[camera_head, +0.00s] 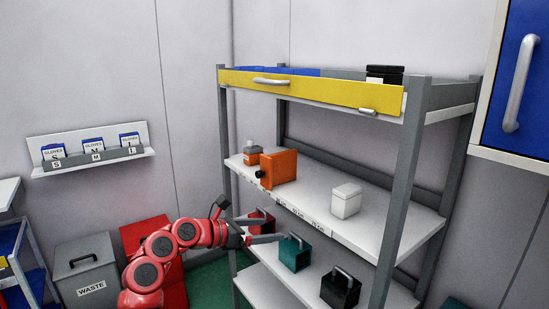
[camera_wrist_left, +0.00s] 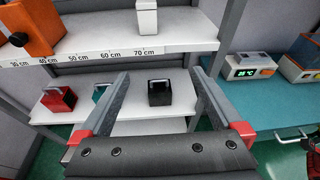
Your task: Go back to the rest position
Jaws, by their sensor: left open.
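My left arm, red with dark joints, comes in from the lower left in the head view. My left gripper (camera_head: 265,227) is open at the front of the shelf rack, near the lower shelf. In the left wrist view its two grey fingers (camera_wrist_left: 158,98) stand wide apart with nothing between them close up. A black box with a handle (camera_wrist_left: 160,92) shows beyond the fingers on the lower shelf. A teal box (camera_head: 294,253) and a red box (camera_head: 262,220) are close to the fingers in the head view; contact cannot be told. My right gripper is not in view.
The rack's middle shelf (camera_head: 320,201) holds an orange box (camera_head: 279,167) and a white box (camera_head: 346,200). A yellow drawer front (camera_head: 310,90) is above. A waste bin (camera_head: 88,268) and a red bin (camera_head: 146,232) stand left. A blue cabinet (camera_head: 515,80) hangs right.

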